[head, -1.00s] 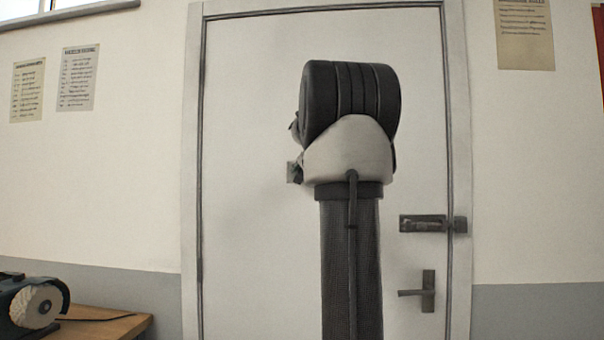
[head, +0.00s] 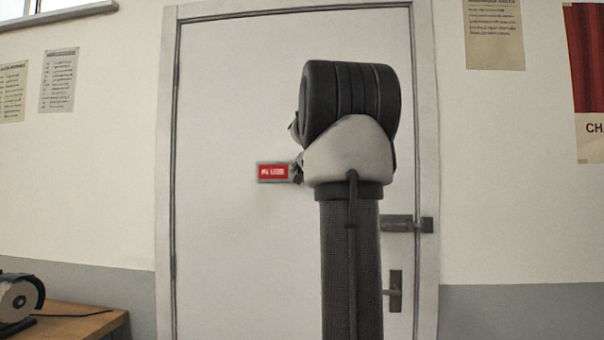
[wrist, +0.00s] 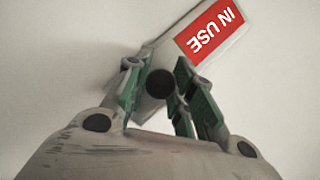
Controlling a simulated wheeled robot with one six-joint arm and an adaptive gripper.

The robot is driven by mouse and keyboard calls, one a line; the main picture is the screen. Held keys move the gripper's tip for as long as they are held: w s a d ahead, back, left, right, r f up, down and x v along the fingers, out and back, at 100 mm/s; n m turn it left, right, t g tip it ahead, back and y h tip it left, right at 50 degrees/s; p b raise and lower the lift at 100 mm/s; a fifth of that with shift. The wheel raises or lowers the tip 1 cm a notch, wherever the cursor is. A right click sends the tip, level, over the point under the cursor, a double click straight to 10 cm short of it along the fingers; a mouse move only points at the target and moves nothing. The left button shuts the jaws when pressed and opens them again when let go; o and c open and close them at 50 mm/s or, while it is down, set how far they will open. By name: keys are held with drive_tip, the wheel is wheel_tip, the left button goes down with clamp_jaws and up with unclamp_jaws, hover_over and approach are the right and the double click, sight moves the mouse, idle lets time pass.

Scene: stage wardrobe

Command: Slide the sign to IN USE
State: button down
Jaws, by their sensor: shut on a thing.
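The sign (head: 272,172) is on the white door, left of my arm in the head view, and shows a red panel. In the wrist view the red panel (wrist: 209,29) reads IN USE, appearing rotated. A round dark knob (wrist: 160,83) on the sign's slider sits between the fingers of my gripper (wrist: 158,92), which is shut on it. In the head view my arm hides the knob and most of the gripper.
The door (head: 240,260) has a bolt (head: 398,224) and a lever handle (head: 394,291) at its right, partly behind my arm. A wooden table (head: 85,322) with a machine (head: 18,300) stands at lower left. Posters hang on the walls.

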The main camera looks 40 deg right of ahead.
drive_tip(key=shift+s+d, duration=0.1)
drive_tip(key=shift+d, duration=0.05)
drive_tip(key=c, duration=1.2)
unclamp_jaws()
drive_tip(key=shift+d, duration=0.1)
drive_tip(key=shift+s, duration=0.1)
drive_tip(key=v, duration=1.2)
